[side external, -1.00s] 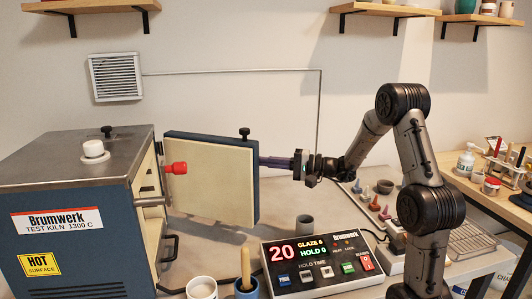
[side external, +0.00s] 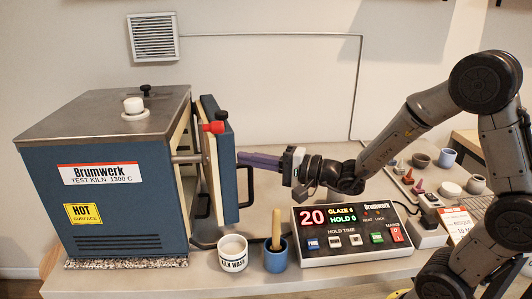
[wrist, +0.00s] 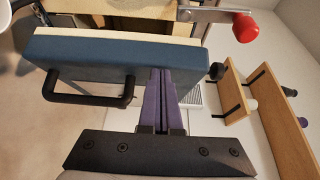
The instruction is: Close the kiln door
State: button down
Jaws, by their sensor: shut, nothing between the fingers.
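The kiln (side external: 130,185) is a blue box with a grey top at the left. Its blue door (side external: 226,170), with cream lining, is seen nearly edge-on at the kiln's right side, partly open with a gap. In the wrist view the door (wrist: 120,62) spans the upper left, with its black handle (wrist: 90,98) below. A red-knobbed lever (side external: 214,127) shows by the door; its knob (wrist: 246,28) is at the wrist view's top right. My gripper (side external: 240,157) is shut and empty, its purple fingers pointing at the door's outer face; the tips appear against or very near it.
A kiln wash cup (side external: 233,254) and a blue pot (side external: 276,258) with a wooden-handled tool stand in front of the door. The control box (side external: 350,235) sits below my arm. Small pottery pieces lie at the right.

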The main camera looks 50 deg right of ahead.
jog(key=shift+w+a, duration=0.2)
jog(key=shift+a, duration=0.3)
jog(key=shift+w+a, duration=0.15)
jog(key=shift+a, duration=0.3)
jog(key=shift+s+d+r+n+g+y, duration=0.25)
jog(key=shift+s+d+r+n+y, duration=0.65)
jog(key=shift+s, duration=2.05)
jog(key=shift+s+d+r+n+g+y, duration=0.25)
jog(key=shift+s+d+r+n+y, duration=0.6)
jog(key=shift+s, duration=2.1)
jog(key=n+g+y, duration=0.4)
jog(key=g+y, duration=0.1)
jog(key=g, duration=0.1)
send_near(236, 174)
jog(key=shift+m, duration=0.25)
jog(key=x, duration=0.8)
jog(key=shift+w+f, duration=0.4)
jog(key=shift+w, duration=0.15)
